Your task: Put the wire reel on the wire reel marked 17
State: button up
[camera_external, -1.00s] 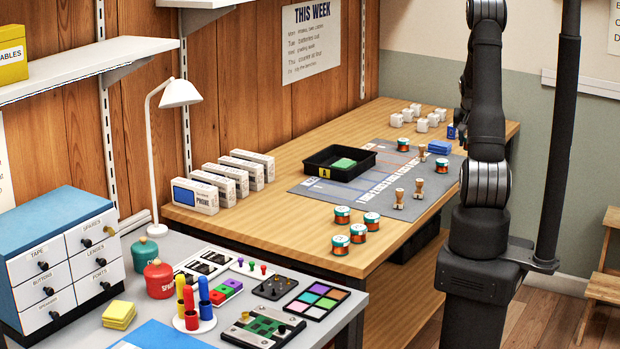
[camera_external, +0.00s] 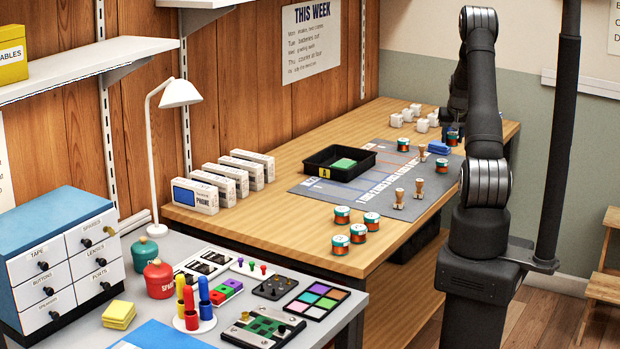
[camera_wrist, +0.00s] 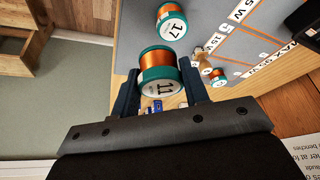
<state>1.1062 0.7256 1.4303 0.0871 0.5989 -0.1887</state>
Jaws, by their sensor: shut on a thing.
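My gripper (camera_wrist: 160,88) is shut on a wire reel with orange wire and teal flanges (camera_wrist: 158,60). The held reel's white end reads 11 and faces the wrist camera. In the external view, my gripper (camera_external: 453,122) is at the far right of the bench, mostly behind my arm.
Near the held reel are a blue stack (camera_external: 439,148), wooden stamps (camera_external: 420,187) and white blocks (camera_external: 421,125). Another reel (camera_external: 403,144) stands on the grey mat (camera_external: 330,190). A black tray (camera_external: 312,166) is on the left. Several reels (camera_external: 341,243) stand at the bench's front.

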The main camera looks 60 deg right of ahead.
aim_at(443, 161)
jog(key=w+f, duration=0.1)
jog(key=w, duration=0.2)
jog(key=shift+f, duration=2.4)
jog(key=shift+f, duration=0.1)
jog(key=o, duration=1)
jog(key=shift+c, duration=0.2)
jog(key=shift+s+r, duration=0.1)
jog(key=shift+r, duration=0.3)
jog(key=v, duration=1.1)
jog(key=shift+a, duration=0.2)
jog(key=shift+s+r, duration=0.15)
